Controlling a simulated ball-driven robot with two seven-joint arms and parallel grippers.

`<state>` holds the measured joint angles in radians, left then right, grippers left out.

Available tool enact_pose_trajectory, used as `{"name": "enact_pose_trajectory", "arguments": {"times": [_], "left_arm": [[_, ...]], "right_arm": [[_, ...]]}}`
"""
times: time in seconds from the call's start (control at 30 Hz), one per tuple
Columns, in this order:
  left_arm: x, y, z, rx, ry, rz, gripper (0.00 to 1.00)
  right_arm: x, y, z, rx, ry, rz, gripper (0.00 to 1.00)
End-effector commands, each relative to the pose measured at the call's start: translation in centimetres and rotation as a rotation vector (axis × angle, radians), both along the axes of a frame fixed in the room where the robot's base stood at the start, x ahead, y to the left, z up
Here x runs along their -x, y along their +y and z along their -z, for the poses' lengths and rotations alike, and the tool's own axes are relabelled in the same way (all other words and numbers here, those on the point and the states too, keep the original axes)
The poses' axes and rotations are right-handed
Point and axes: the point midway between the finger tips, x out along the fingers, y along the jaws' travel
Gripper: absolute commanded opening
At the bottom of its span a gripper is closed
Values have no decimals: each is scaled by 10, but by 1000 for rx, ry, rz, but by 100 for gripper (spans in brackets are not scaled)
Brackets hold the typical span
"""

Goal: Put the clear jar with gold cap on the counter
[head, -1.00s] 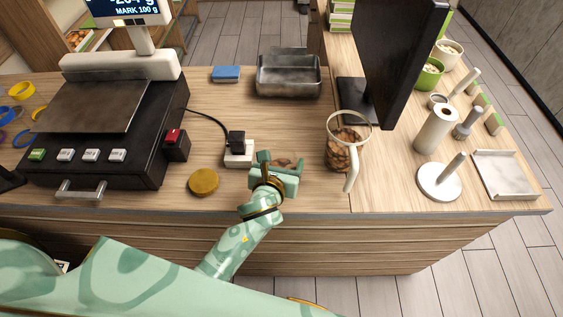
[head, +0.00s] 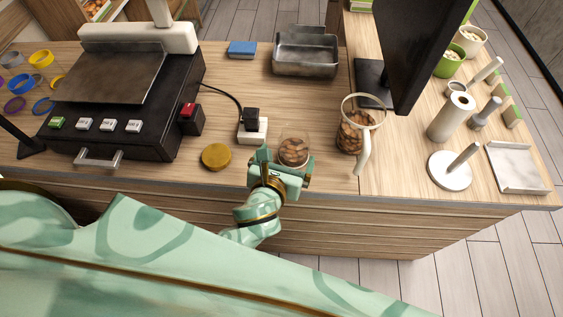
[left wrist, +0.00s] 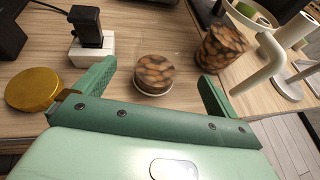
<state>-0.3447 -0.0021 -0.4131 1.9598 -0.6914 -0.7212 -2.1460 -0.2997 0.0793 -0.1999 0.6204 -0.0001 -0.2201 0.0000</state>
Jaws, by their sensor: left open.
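A small clear jar (head: 293,152) holding brown nuts stands on the counter (head: 330,178) near its front edge. It also shows in the left wrist view (left wrist: 154,74), upright, with no cap on it. A round gold cap (head: 216,156) lies flat on the counter to its left; it also shows in the left wrist view (left wrist: 34,90). My left gripper (head: 281,170) is open and empty at the counter's front edge. Its fingers point towards the jar, which appears between them in the left wrist view and looks clear of both. My right gripper is not in view.
A glass jug (head: 355,132) of nuts with a pale handle stands right of the jar. A white socket block (head: 253,131) with a black plug sits behind left.

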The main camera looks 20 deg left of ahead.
Motion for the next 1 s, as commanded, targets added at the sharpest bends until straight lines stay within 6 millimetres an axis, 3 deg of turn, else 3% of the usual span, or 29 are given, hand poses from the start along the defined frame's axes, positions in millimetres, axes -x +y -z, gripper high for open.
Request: {"name": "enact_pose_trajectory", "arguments": {"times": [0.1, 0.3, 1.0], "left_arm": [[21, -1, -9, 1, 1, 1, 96], [38, -2, -16, 0, 0, 0, 96], [38, -2, -16, 1, -1, 0, 96]], "right_arm": [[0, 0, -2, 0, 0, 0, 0], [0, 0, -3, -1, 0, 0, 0], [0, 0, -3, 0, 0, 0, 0]]}}
